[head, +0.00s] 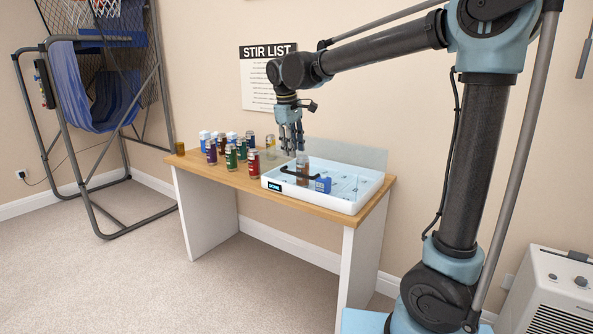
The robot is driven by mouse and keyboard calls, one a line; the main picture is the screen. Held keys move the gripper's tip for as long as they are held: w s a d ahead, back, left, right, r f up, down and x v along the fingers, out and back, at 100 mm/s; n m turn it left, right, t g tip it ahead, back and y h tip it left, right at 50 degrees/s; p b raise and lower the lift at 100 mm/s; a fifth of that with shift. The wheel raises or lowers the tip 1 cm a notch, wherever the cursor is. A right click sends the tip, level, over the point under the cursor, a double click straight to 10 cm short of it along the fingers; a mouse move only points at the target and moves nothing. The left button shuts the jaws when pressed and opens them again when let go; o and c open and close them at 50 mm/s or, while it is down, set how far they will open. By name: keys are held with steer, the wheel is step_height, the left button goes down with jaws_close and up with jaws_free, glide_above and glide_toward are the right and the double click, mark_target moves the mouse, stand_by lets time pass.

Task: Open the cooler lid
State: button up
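The cooler (350,206) is a low white box on the right part of the wooden desk. A black curved handle (299,175) shows over its front left side. A clear panel (350,153) stands along its back; I cannot tell whether it is the lid.
Several cans and bottles (231,157) stand on the desk (222,178) left of the cooler, close to my gripper. A wall with a list poster (267,78) is behind. A basketball game frame (85,120) stands left. A white appliance (553,292) is at lower right. The carpet in front is clear.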

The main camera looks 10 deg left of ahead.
mark_target(296, 173)
steer(key=f, duration=0.3)
steer(key=w+f, duration=0.1)
steer(key=f, duration=0.4)
steer(key=shift+w+d+f, duration=0.3)
jaws_close()
